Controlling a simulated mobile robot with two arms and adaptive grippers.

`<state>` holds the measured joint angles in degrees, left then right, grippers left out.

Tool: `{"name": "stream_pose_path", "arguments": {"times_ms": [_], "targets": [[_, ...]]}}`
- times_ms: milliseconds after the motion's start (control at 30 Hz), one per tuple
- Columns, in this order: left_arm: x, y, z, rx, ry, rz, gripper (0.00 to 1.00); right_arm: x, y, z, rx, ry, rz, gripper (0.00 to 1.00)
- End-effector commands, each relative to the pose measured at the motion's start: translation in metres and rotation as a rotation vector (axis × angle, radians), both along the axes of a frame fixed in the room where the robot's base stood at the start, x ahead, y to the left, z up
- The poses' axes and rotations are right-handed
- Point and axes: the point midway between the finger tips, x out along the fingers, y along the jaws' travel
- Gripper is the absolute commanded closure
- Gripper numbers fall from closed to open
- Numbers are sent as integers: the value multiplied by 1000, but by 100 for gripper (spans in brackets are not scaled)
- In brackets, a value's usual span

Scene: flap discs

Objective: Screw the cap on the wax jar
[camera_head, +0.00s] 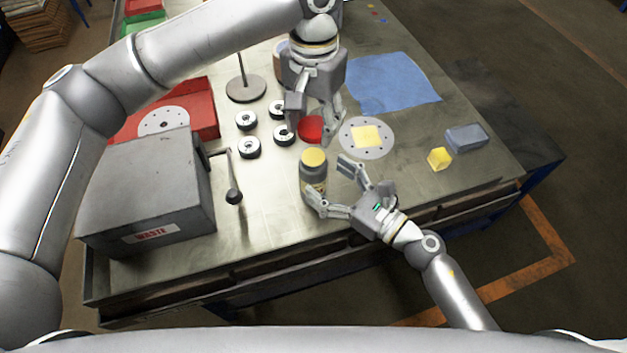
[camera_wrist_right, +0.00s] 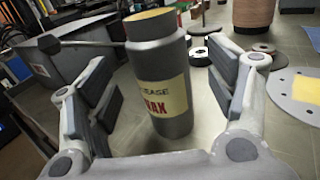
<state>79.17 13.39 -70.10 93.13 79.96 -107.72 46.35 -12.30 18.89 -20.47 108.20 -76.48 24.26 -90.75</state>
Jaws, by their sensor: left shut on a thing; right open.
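The wax jar (camera_head: 308,172) is a grey cylinder with a yellowish open top, standing upright on the bench. It fills the middle of the right wrist view (camera_wrist_right: 160,65), with a yellow label reading WAX. My right gripper (camera_head: 327,175) is open, one finger on each side of the jar; in the wrist view gaps show between the jar and both fingers. The round red cap (camera_head: 311,129) is between the fingers of my left gripper (camera_head: 311,118), which is shut on it, behind the jar and apart from it. The cap's underside is hidden.
A grey WASTE box (camera_head: 150,195) with a lever (camera_head: 233,190) stands left. Several small black-and-white discs (camera_head: 249,147) lie between it and the jar. A round plate (camera_head: 378,126) with a yellow square, a yellow block (camera_head: 439,158), a grey-blue block (camera_head: 466,139) and a blue cloth (camera_head: 392,82) lie right.

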Motion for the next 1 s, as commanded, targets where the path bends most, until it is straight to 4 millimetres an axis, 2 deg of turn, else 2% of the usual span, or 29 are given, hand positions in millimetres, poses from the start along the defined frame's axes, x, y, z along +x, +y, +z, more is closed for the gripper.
{"name": "stream_pose_path", "arguments": {"times_ms": [100, 300, 700, 1000], "targets": [[0, 0, 0, 0, 0, 0, 61, 13, 15, 1, 0, -3, 0, 22], [0, 0, 0, 0, 0, 0, 61, 26, 30, 1, 0, -1, 1, 22], [0, 0, 0, 0, 0, 0, 61, 29, 34, 0, 0, 0, 0, 22], [0, 0, 0, 0, 0, 0, 61, 29, 34, 0, 0, 0, 1, 61]]}}
